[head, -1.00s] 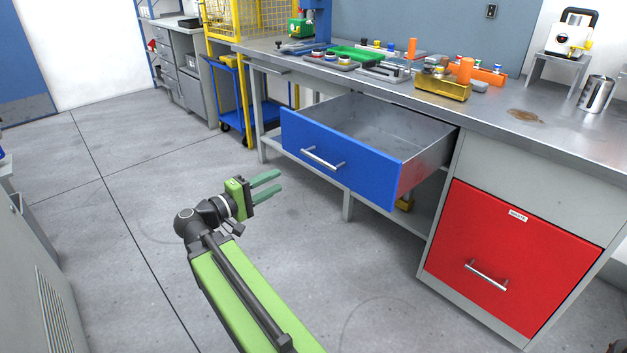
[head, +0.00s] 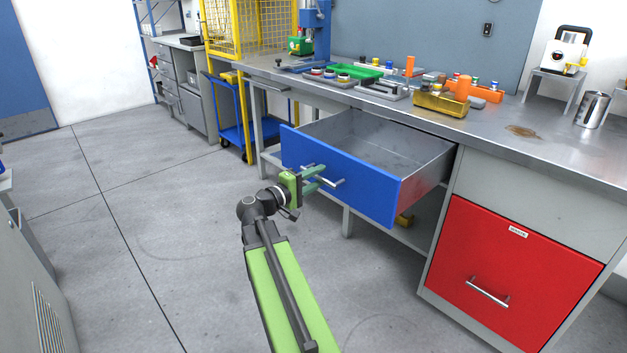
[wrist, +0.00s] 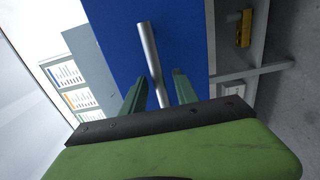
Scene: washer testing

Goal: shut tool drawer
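The tool drawer (head: 360,182) has a blue front and a grey metal inside. It stands pulled out from under the workbench and looks empty. Its silver bar handle (head: 331,183) is on the blue front. My gripper (head: 317,177) is at the left part of this handle. In the wrist view the two green fingers of my gripper (wrist: 156,90) are apart, with the silver handle (wrist: 150,55) running between them. A gap shows beside the handle, and I cannot tell whether a finger touches it. The blue front also fills the middle of the wrist view (wrist: 112,35).
The workbench (head: 560,145) holds several tools, a green tray (head: 355,67) and a gold block (head: 440,103). A red waste drawer (head: 510,262) is shut at the right. A blue cart (head: 232,112) stands behind left. The floor (head: 150,230) at left is clear.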

